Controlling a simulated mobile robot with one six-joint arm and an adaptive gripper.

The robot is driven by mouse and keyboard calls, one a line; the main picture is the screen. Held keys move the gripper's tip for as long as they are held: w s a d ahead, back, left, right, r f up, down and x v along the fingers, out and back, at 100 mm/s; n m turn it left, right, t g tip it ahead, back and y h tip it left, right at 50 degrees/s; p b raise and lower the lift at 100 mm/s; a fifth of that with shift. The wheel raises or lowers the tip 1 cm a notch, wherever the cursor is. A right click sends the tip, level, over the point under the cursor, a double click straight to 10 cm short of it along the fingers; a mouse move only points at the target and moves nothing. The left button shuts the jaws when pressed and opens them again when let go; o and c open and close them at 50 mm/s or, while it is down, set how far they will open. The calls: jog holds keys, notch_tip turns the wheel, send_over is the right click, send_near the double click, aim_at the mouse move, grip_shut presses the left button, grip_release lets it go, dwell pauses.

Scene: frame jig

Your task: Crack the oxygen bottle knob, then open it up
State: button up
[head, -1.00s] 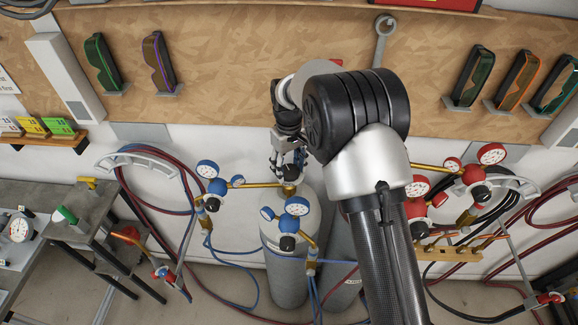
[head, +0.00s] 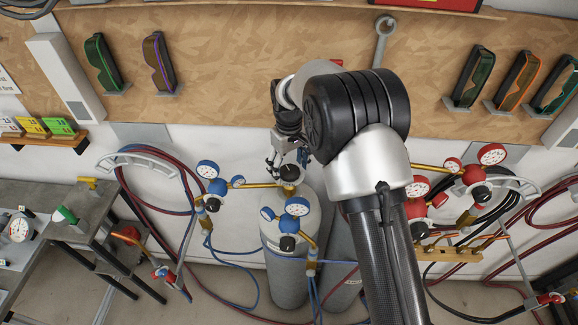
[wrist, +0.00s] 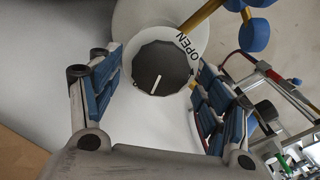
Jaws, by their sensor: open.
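The oxygen bottle knob (wrist: 160,68) is black and many-sided, with a white pointer line on top. In the head view the knob (head: 290,173) sits on top of the grey oxygen bottle (head: 285,240). My gripper (wrist: 157,80) is open, with one blue-padded finger on each side of the knob and a visible gap on both sides. In the head view my gripper (head: 288,158) is just above the knob, partly hidden by my arm.
A blue regulator with gauges (head: 297,206) is fixed at the bottle's front. A brass pipe (head: 262,185) runs left from the knob to another blue regulator (head: 217,187). Red gauges (head: 491,153) and hoses are at the right. A grey bench (head: 90,205) stands at the left.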

aim_at(289, 170)
notch_tip(289, 170, up, 12)
dwell(0.6)
